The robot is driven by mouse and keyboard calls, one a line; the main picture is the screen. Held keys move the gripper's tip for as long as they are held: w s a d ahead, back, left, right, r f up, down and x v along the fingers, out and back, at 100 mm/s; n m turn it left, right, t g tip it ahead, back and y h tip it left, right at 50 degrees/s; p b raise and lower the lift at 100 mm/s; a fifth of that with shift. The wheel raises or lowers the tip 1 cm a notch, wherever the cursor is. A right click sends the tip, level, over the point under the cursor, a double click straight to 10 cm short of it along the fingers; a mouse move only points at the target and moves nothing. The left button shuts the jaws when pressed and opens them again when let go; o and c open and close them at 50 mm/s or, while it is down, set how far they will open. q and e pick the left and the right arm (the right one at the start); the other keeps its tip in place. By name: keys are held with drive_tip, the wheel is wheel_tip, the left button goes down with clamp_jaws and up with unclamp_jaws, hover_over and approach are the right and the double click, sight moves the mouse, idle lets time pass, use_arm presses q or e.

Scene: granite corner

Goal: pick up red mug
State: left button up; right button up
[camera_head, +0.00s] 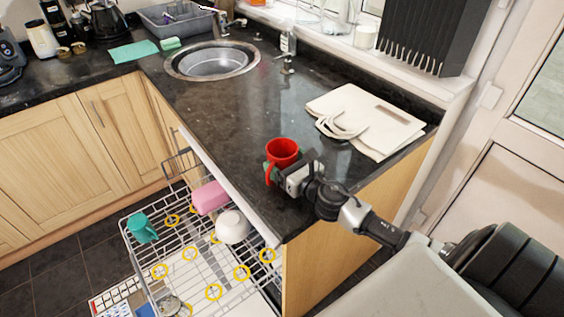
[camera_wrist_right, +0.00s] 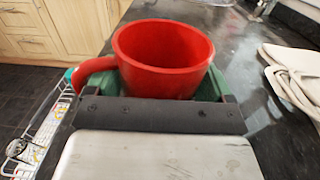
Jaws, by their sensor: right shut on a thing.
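The red mug (camera_head: 284,150) is upright at the front part of the dark counter, near its right end. My right gripper (camera_head: 274,168) comes in from the right and is shut on the mug's body. The right wrist view shows the red mug (camera_wrist_right: 165,50) upright between the green finger pads of my right gripper (camera_wrist_right: 165,84), its handle to the left. I cannot tell whether the mug's base touches the counter. My left gripper is not in view.
A pulled-out dish rack (camera_head: 190,262) with a pink container (camera_head: 209,197), a white bowl (camera_head: 233,227) and a teal cup (camera_head: 142,228) is below the counter edge. A cream bag (camera_head: 366,118) lies right of the mug. The round sink (camera_head: 212,62) is farther back, with clear counter between.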

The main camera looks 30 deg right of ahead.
drive_tip(key=shift+r, duration=0.5)
wheel_tip(320, 180, up, 3)
drive_tip(key=shift+r+p, duration=0.1)
drive_tip(key=shift+p, duration=0.55)
drive_tip(key=s+d+r, duration=0.4)
drive_tip(key=s+r, duration=0.1)
drive_tip(key=s, duration=0.4)
drive_tip(key=shift+r+b, duration=0.4)
drive_tip(key=shift+b, duration=0.05)
drive_tip(key=shift+s+d+r, duration=0.4)
drive_tip(key=shift+s+r, duration=0.15)
drive_tip(key=shift+s, duration=0.25)
drive_tip(key=shift+f, duration=0.1)
